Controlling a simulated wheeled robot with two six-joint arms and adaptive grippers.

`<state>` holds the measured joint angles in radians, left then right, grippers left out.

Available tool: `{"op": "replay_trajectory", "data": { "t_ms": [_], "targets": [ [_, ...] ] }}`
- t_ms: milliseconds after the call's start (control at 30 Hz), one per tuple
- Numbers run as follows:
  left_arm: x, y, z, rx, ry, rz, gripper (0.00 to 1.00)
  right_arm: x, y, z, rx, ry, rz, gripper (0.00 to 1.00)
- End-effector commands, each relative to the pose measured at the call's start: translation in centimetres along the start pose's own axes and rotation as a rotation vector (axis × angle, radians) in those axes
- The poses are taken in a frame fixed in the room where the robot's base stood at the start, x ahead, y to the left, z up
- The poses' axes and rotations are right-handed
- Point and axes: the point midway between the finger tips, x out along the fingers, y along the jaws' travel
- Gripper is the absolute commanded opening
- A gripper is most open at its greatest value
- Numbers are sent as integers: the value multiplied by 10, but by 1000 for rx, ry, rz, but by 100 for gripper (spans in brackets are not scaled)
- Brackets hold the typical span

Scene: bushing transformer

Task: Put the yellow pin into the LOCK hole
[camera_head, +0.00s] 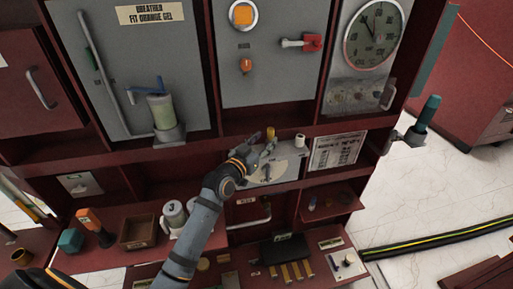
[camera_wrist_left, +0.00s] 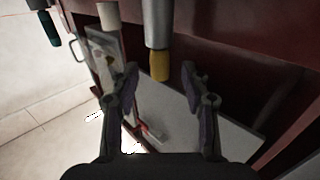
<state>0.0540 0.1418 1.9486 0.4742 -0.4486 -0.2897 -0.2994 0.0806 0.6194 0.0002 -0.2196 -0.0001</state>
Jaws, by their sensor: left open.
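The yellow pin (camera_head: 270,133) stands at the back of a grey panel (camera_head: 287,168) on the middle shelf. In the left wrist view its yellow end (camera_wrist_left: 160,66) adjoins a grey metal cylinder (camera_wrist_left: 157,25). My left gripper (camera_head: 264,149) is beside the pin in the head view. In the wrist view the left gripper (camera_wrist_left: 160,84) is open, its fingers apart on either side of the yellow end, with gaps visible. No LOCK lettering is readable, and the arm covers part of the panel. My right gripper is not in view.
A white cylinder (camera_head: 300,141) stands right of the pin. A printed sheet (camera_head: 337,151) is further right. A teal-handled tool (camera_head: 428,112) sits in a side bracket. Grey doors with a clock (camera_head: 374,36) rise behind. Grey mugs (camera_head: 173,215) stand on the lower shelf.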

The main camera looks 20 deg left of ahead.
Motion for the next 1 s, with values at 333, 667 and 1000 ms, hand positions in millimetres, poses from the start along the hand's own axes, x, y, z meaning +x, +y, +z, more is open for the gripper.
{"op": "replay_trajectory", "data": {
  "t_ms": [333, 667, 1000],
  "targets": [
    [-62, 0, 0, 3, -1, 1, 47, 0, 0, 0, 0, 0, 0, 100],
    [-66, 0, -1, -1, 1, 1, 47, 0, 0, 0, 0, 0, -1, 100],
    [-66, 0, -1, -1, 1, 1, 47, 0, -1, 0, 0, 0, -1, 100]
  ]
}}
